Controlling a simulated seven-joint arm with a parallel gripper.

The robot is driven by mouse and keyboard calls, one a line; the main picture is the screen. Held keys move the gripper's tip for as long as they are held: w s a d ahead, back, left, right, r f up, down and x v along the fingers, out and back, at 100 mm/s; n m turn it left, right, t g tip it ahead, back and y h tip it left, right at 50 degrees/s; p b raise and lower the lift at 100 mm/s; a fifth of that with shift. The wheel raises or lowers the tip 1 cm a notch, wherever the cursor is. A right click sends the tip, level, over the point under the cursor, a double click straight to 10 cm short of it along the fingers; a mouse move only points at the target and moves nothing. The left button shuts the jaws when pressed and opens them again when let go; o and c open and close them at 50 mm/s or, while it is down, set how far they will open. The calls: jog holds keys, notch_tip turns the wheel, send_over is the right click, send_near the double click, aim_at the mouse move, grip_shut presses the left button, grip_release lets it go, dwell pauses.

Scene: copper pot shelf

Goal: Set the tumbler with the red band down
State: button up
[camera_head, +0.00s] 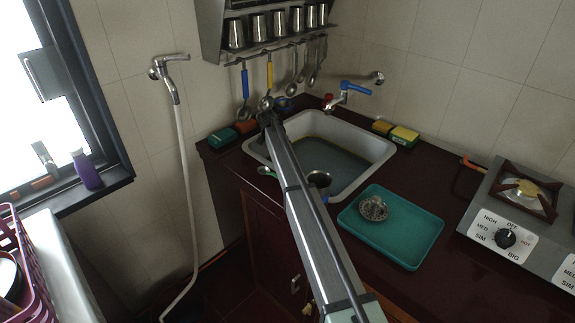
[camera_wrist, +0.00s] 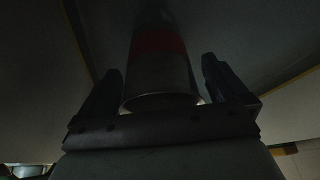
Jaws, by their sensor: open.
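The steel tumbler with the red band (camera_wrist: 158,82) shows in the wrist view between the two dark fingers of my gripper (camera_wrist: 162,70). The fingers are open, with a gap visible on each side of the tumbler near its near rim. The far end of the tumbler fades into shadow, and what it rests on cannot be made out. In the head view my arm reaches toward the back left of the sink, with its end (camera_head: 267,108) near the hanging utensils; the fingers and this tumbler cannot be made out there.
A wall rack (camera_head: 262,48) holds several steel tumblers, with ladles and spoons hanging below. The sink (camera_head: 375,160) has a blue-handled tap (camera_head: 350,88). Sponges (camera_head: 403,136) lie by its rim. A teal tray (camera_head: 415,235) holds a metal scrubber; a stove (camera_head: 530,200) stands right.

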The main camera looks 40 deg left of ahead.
jog(key=v, duration=1.2)
jog(key=shift+s+r, duration=0.1)
